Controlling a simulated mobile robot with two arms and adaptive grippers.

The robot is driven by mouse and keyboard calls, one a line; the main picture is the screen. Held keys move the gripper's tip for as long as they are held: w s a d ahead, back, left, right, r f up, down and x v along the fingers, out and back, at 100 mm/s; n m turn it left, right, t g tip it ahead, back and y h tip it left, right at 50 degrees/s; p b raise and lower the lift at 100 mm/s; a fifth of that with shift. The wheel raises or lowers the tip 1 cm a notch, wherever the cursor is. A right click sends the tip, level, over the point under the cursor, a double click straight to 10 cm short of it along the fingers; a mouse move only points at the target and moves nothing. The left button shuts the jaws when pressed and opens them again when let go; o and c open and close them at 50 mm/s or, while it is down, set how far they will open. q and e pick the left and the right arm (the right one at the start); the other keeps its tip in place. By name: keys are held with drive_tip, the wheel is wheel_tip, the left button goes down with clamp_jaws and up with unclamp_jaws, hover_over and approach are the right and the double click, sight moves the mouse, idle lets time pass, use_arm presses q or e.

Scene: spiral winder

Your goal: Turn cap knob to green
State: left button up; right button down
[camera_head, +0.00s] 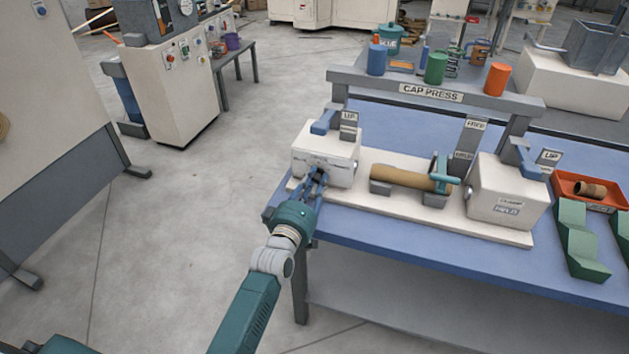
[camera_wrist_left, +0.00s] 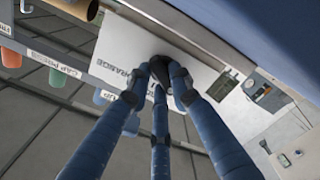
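The cap press has a white left block (camera_head: 318,145) at the left end of its white base on the blue table. My left gripper (camera_head: 317,180) reaches the front face of this block. In the left wrist view its blue fingers (camera_wrist_left: 160,80) close in around a small dark knob (camera_wrist_left: 159,64) on the white face, and appear to touch it. The word ORANGE (camera_wrist_left: 125,72) is printed on that face beside the knob. Other colour words are not readable, and the fingers hide most of the knob and its pointer. My right gripper is not in view.
A brown tube (camera_head: 400,178) lies on the base between the left block and a white right block (camera_head: 507,195). Coloured containers stand on the grey shelf (camera_head: 405,82) behind. An orange tray (camera_head: 590,190) and green holders (camera_head: 578,240) are at the right.

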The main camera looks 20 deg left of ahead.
use_arm(q)
clamp_jaws()
drive_tip(key=m+p, duration=0.1)
drive_tip(key=m, duration=0.1)
drive_tip(key=shift+m, duration=0.4)
drive_tip(key=m+p, duration=0.1)
drive_tip(key=m, duration=0.1)
drive_tip(key=shift+m, duration=0.4)
drive_tip(key=m, duration=0.3)
drive_tip(key=shift+d+f+p, duration=0.1)
drive_tip(key=shift+f+p, duration=0.1)
drive_tip(key=shift+p, duration=0.1)
drive_tip(key=shift+f+m, duration=0.1)
drive_tip(key=shift+m, duration=1.5)
